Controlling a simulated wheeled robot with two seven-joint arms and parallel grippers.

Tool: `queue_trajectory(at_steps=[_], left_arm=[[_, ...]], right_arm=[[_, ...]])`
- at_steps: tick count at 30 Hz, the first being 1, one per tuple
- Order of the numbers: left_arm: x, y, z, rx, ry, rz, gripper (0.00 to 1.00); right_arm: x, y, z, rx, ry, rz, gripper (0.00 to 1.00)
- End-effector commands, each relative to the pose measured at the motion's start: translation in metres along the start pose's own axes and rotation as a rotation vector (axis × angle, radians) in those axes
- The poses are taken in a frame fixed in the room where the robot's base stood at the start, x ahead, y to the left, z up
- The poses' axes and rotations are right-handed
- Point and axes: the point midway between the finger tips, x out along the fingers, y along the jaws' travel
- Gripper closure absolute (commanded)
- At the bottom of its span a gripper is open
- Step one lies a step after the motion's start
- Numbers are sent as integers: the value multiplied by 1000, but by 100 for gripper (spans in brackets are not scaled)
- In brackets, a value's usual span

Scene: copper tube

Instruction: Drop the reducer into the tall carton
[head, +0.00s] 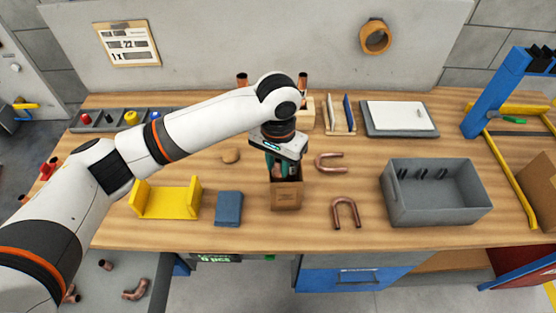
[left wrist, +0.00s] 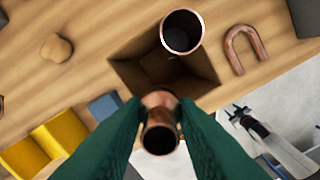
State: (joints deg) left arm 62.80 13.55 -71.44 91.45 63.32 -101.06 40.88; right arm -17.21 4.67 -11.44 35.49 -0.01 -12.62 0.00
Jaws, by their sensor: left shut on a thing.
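The tall carton (head: 287,196) is a brown open-topped box standing near the front middle of the table. In the left wrist view its open mouth (left wrist: 128,74) lies just beyond the fingertips. My left gripper (head: 279,171) points down over the carton's mouth, its green fingers partly hiding the opening. In the left wrist view the fingers (left wrist: 160,122) are shut on the reducer (left wrist: 159,104), a short copper piece with a narrowed waist. A wider copper tube (left wrist: 182,32) with an open end shows at the carton's far side; I cannot tell how deep it sits. My right gripper is not in view.
A blue block (head: 229,207) and a yellow cradle (head: 165,199) stand to the left. A round wooden piece (head: 231,156) lies behind. Bare table lies between them.

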Motion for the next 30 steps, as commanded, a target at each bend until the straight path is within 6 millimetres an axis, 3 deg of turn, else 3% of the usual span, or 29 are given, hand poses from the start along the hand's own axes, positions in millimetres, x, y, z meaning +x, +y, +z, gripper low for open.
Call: queue_trajectory(at_steps=[14,15,18,30], left_arm=[[7,0,-1,0,0,0,96],[7,0,-1,0,0,0,67],[7,0,-1,0,0,0,50],[0,0,-1,1,-1,0,48]], right_arm=[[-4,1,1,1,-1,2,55],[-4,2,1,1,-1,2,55],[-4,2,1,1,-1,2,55],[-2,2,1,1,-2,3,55]])
